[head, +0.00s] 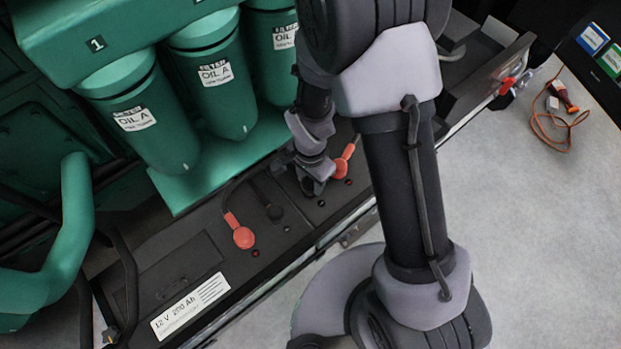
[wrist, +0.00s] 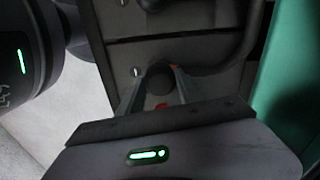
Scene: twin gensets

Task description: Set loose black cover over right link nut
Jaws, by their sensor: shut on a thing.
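My gripper (head: 311,186) is low over the battery tops in the head view. In the wrist view its two fingers (wrist: 157,88) are closed on a dark rounded piece, the black cover (wrist: 158,76). In the head view the gripper hides most of the held cover. The link nut under it cannot be made out. I cannot tell whether the cover touches the battery top. A second red cover (head: 341,168) is just right of the gripper.
Green oil filters (head: 215,85) hang close behind and left of the gripper. The battery tray has a raised front rail (head: 355,215). A labelled battery (head: 185,290) lies at the lower left. Open grey floor (head: 520,230) with an orange cable (head: 560,125) is at the right.

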